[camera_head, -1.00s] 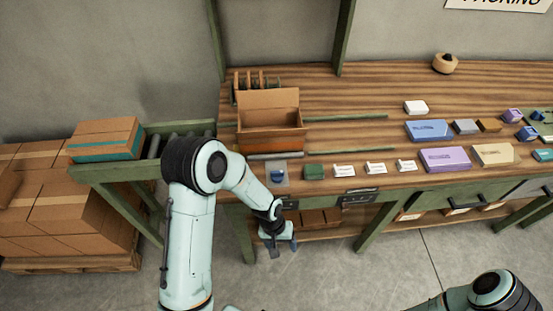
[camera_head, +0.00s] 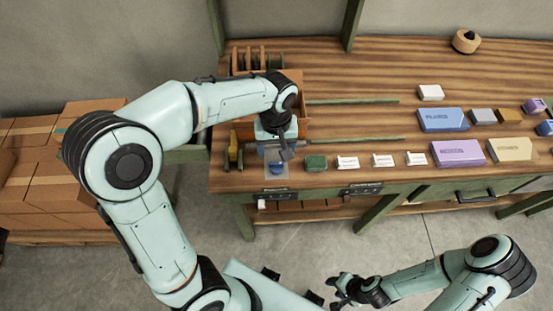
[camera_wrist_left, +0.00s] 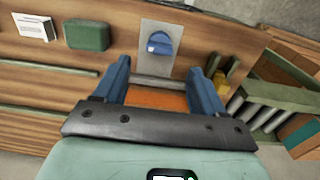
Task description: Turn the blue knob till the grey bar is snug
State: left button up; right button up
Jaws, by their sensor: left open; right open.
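The blue knob (camera_head: 276,168) sits on a pale plate at the front edge of the bench. In the left wrist view the knob (camera_wrist_left: 160,43) is just beyond my fingertips, untouched. My right gripper (camera_head: 340,291) is open, low in front of the bench.
A green block (camera_head: 316,162) and several small white cards (camera_head: 348,163) lie right of the knob. Coloured boxes (camera_head: 458,153) lie farther right. Stacked cartons (camera_head: 35,180) and a roller conveyor (camera_wrist_left: 264,112) are at the bench's side.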

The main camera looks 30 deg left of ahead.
aim_at(276, 163)
pick_arm(q)
notch_tip(276, 163, down, 7)
jog(key=shift+w, duration=0.1)
dwell(0.3)
jog(key=c, duration=1.1)
